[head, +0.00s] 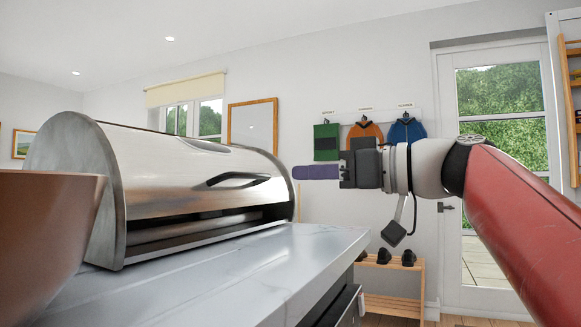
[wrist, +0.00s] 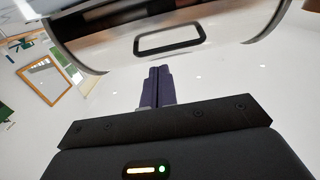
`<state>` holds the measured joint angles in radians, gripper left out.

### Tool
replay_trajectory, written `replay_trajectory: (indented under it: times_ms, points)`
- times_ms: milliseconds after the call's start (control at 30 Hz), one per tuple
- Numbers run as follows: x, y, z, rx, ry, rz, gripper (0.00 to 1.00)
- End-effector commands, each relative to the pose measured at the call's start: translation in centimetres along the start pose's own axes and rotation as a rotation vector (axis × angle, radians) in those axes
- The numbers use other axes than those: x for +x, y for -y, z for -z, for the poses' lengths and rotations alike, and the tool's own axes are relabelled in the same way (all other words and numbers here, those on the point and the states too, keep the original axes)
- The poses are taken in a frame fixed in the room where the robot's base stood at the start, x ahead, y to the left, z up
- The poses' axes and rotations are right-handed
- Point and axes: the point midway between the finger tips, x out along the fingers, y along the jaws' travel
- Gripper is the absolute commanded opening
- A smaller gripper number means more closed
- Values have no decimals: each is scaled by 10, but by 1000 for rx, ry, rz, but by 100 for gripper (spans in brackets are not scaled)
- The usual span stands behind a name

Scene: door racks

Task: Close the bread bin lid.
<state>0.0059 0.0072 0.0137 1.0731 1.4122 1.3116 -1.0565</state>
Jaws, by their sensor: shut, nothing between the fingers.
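The bread bin (head: 75,150) is a large metal roll-top bin on a marble counter, at the left and middle of the head view. Its curved shiny lid (head: 190,165) is mostly down, with a dark gap under its lower edge. The lid has a black loop handle (head: 245,184); in the wrist view the handle (wrist: 168,50) shows at the top, beyond the fingertips. My gripper (head: 296,172) is to the right of the bin in the head view, at about handle height. Its purple fingers (wrist: 159,72) are together and empty, apparently apart from the handle.
The marble counter (head: 255,275) is clear in front of the bin. A brown vessel (head: 45,235) stands close at the left. Beyond are hanging clothes (head: 365,137), a wooden shoe rack (head: 393,305) and a glass door (head: 500,150). Open air surrounds my gripper.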

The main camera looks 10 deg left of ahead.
Motion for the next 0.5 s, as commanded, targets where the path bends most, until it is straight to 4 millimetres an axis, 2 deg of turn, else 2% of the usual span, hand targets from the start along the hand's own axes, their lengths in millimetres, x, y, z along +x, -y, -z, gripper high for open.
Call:
replay_trajectory:
  times_ms: [300, 500]
  points:
    - [-8, 15, 69, -8, 162, 8, 0]
    - [-15, 22, 97, -3, 282, 5, 0]
